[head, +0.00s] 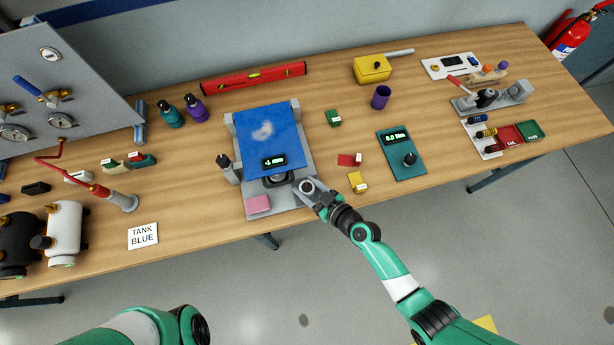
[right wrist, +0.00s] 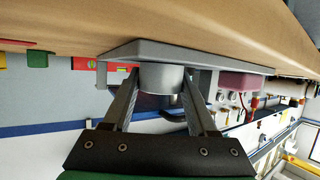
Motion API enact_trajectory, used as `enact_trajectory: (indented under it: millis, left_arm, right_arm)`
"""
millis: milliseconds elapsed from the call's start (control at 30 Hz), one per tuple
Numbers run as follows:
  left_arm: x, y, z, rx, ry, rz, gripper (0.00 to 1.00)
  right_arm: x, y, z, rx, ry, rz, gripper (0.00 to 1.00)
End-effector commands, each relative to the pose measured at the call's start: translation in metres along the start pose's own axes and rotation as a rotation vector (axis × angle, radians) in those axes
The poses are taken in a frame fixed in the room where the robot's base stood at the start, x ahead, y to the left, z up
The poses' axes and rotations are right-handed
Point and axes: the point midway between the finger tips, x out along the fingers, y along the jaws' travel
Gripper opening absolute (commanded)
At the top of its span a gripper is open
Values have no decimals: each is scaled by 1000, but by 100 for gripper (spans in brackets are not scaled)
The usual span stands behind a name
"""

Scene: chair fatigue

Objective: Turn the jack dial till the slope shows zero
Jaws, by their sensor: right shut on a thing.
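A blue plate (head: 262,132) with a pale smudge lies on a grey stand (head: 285,207) in mid-table. A small dark slope display (head: 274,162) with green digits sits at its front edge; the digits are too small to read surely. The grey round jack dial (head: 307,186) is at the stand's front right corner. My right gripper (head: 310,190) is at this dial. In the right wrist view the two fingers (right wrist: 160,82) are shut on the sides of the grey dial (right wrist: 163,77). My left gripper is out of view.
A pink block (head: 257,204) lies on the stand's front left. A dark knob post (head: 226,166) stands at its left. A teal gauge box (head: 402,152), a yellow block (head: 357,182) and a red block (head: 350,159) are to the right. A TANK BLUE card (head: 143,235) lies front left.

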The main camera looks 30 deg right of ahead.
Motion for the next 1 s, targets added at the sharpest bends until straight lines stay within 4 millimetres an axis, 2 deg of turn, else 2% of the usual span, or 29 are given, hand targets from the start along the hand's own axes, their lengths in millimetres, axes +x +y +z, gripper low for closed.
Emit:
enact_trajectory:
  millis: [33,100,367,567,1000]
  left_arm:
    - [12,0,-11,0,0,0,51]
    - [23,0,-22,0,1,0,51]
    - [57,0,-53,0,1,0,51]
    - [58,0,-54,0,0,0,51]
    - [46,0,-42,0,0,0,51]
  right_arm:
    - [-3,-3,-4,13,-13,27,3]
    - [-4,-2,-4,35,-16,80,3]
    - [-1,-4,-8,111,0,249,3]
    - [2,-4,-3,166,8,381,3]
    - [1,-2,-2,254,11,604,3]
